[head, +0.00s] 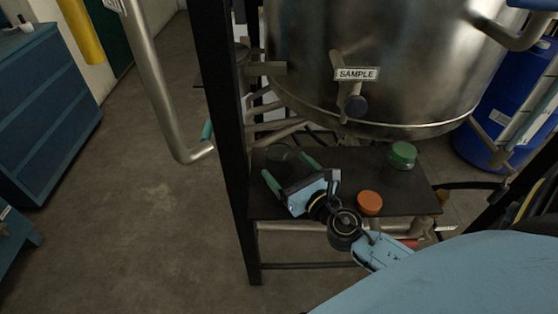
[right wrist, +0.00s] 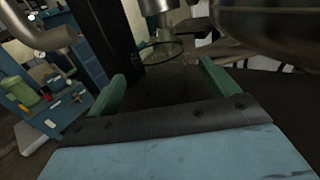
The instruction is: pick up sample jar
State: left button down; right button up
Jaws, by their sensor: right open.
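A clear open glass jar (head: 279,153), which appears to be the sample jar, stands near the back left of the dark shelf (head: 345,165). Its thin round rim also shows in the right wrist view (right wrist: 164,52), beyond and between the fingertips. My right gripper (head: 284,164) is low over the shelf. Its two green fingers are spread apart, with nothing between them, and point toward the jar. The jar's lower body is hard to make out against the dark shelf. My left gripper is not in view.
A green-lidded jar (head: 403,155) and an orange-lidded jar (head: 369,203) stand on the shelf right of my right gripper. A steel vessel (head: 390,70) with a SAMPLE tag (head: 356,74) hangs above. A black post (head: 222,130) rises on the left.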

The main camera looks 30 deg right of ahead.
aim_at(277, 156)
jog(key=shift+w, duration=0.35)
jog(key=w, duration=0.4)
jog(key=shift+w+r+p, duration=0.1)
jog(key=shift+w+p, duration=0.15)
jog(key=shift+p, duration=0.1)
jog(key=shift+w, duration=0.4)
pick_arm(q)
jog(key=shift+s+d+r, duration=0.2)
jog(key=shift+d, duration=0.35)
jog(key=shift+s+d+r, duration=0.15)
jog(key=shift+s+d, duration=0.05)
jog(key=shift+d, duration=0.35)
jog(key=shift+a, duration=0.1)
pick_arm(e)
jog(key=c, duration=0.4)
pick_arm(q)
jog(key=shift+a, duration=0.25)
pick_arm(e)
jog(key=c, duration=0.8)
